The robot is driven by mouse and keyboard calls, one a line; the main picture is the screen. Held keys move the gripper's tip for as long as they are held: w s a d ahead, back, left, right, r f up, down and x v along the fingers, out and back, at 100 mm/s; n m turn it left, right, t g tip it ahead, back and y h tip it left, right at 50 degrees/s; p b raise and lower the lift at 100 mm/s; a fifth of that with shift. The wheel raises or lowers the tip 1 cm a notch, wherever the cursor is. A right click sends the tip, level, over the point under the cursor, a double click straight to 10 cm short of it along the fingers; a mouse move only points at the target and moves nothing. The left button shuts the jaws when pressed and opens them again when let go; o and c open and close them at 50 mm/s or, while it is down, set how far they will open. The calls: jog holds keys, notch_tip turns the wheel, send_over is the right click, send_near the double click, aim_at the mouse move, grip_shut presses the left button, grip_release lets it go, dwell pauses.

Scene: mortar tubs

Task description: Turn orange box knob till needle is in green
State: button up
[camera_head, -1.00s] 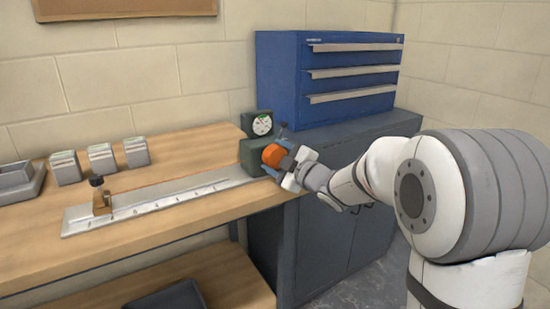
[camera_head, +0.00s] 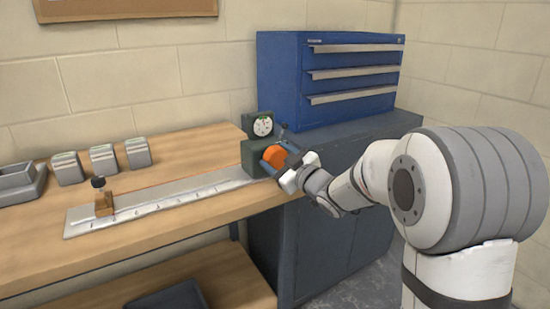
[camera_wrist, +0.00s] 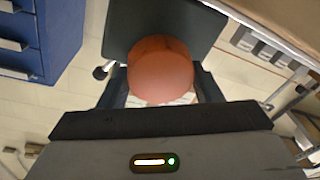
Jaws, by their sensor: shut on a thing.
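The orange knob (camera_head: 276,156) is on the front of a dark green box (camera_head: 255,155) at the right end of the workbench. A round dial (camera_head: 262,126) with a white face and a green patch near its top sits above the box. The needle is too small to read. My gripper (camera_head: 279,158) is shut on the knob, with a finger on each side. In the wrist view the knob (camera_wrist: 160,70) is between the fingers, in front of the dark box face (camera_wrist: 130,28).
A steel ruler rail (camera_head: 160,203) with a brown slider block (camera_head: 104,202) runs along the bench. Several grey boxes (camera_head: 104,159) and a grey tray (camera_head: 20,183) stand at left. A blue drawer cabinet (camera_head: 330,78) stands behind on a grey cupboard (camera_head: 335,225).

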jog(key=shift+f+m, duration=0.4)
jog(key=o, duration=0.6)
jog(key=shift+s, duration=0.1)
jog(key=o, duration=0.4)
jog(key=shift+r, duration=0.25)
jog(key=shift+c, duration=0.2)
jog(key=v, duration=0.7)
jog(key=shift+s+d+p, duration=0.25)
jog(key=shift+d+p, duration=0.05)
